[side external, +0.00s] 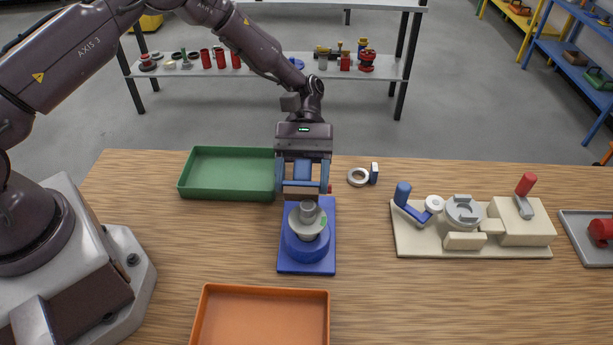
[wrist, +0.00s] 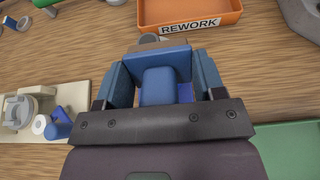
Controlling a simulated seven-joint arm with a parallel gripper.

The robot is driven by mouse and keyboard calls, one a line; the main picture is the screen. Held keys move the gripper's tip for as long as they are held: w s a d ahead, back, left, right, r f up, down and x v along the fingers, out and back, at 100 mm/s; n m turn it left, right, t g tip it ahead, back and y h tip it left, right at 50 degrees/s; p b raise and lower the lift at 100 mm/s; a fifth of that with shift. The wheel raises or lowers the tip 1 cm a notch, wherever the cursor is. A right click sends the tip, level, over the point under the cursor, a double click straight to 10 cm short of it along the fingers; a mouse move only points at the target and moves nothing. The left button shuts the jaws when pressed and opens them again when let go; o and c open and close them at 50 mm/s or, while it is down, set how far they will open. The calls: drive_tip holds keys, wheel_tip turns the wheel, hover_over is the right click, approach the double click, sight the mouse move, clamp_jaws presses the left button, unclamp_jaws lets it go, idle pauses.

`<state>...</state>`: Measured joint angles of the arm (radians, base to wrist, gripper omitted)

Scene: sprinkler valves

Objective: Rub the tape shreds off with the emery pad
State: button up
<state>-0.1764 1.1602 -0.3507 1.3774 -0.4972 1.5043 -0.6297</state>
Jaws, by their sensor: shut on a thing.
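My gripper (side external: 303,180) is shut on a blue block-shaped piece (wrist: 158,85), which I take to be the emery pad. In the wrist view the piece sits between the two blue fingers, with a wider blue plate at its far end; its rubbing face is hidden. A grey valve part (side external: 307,214) stands upright on a round blue holder with a square blue base (side external: 307,266). A green patch (side external: 323,221), perhaps tape, shows on the right of its rim. My gripper is just behind and above the part; I cannot tell whether the pad touches it.
A green tray (side external: 228,196) lies left of the holder, and an orange tray (side external: 265,290), labelled REWORK in the wrist view (wrist: 190,26), lies in front. A pale ring (side external: 358,177) and small block (side external: 374,172) lie right of my gripper. A cream fixture (side external: 415,244) with upright handles stands further right.

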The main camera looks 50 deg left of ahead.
drive_tip(key=shift+w+d, duration=0.75)
drive_tip(key=shift+d, duration=0.05)
drive_tip(key=shift+s+a, duration=0.8)
drive_tip(key=shift+w+d, duration=0.8)
drive_tip(key=shift+s+a, duration=0.8)
